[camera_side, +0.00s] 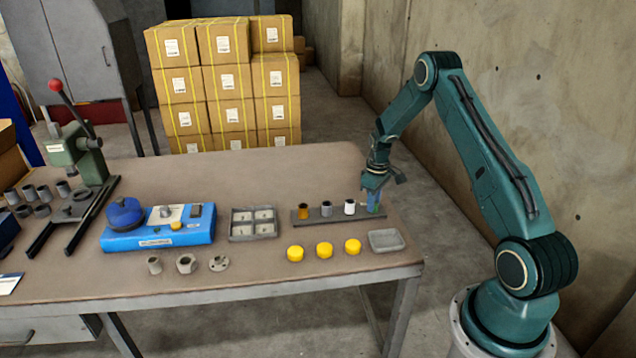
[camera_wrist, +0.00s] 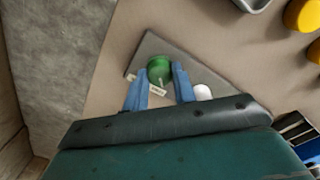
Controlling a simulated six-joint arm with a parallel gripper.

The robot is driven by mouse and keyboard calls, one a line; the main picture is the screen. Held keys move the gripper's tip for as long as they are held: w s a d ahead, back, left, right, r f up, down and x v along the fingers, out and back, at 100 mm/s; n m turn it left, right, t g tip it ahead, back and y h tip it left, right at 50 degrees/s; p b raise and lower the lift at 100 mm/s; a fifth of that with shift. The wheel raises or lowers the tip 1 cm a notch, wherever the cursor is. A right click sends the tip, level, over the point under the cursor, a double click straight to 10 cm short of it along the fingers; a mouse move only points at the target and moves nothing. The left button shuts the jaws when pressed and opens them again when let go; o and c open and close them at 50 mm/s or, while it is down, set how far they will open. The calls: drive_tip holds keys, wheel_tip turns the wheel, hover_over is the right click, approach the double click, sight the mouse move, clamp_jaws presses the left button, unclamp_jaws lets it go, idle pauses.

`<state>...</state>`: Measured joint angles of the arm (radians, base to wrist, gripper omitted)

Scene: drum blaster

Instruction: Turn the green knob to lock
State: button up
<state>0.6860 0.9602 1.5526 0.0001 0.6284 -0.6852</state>
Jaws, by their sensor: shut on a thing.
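The green knob (camera_wrist: 159,69) stands at the end of a dark grey strip (camera_wrist: 152,45) in the wrist view. It is round, with a pale pointer line on its top. A small white label lies beside it. My gripper (camera_wrist: 160,78) has its two blue fingers on either side of the knob and is shut on it. In the side view my gripper (camera_side: 374,196) reaches down over the right end of the strip (camera_side: 322,215). The fingers hide most of the knob there. The label's text is too small to read.
Yellow caps (camera_side: 324,250) and a grey tray (camera_side: 386,240) lie in front. A four-compartment tray (camera_side: 254,223) and a blue device (camera_side: 160,230) are further left.

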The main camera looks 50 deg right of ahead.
drive_tip(key=shift+m, duration=0.4)
drive_tip(key=m, duration=0.3)
drive_tip(key=shift+m, duration=0.3)
drive_tip(key=m, duration=1.3)
drive_tip(key=shift+m, duration=0.3)
drive_tip(key=o, duration=1)
drive_tip(key=shift+r, duration=0.15)
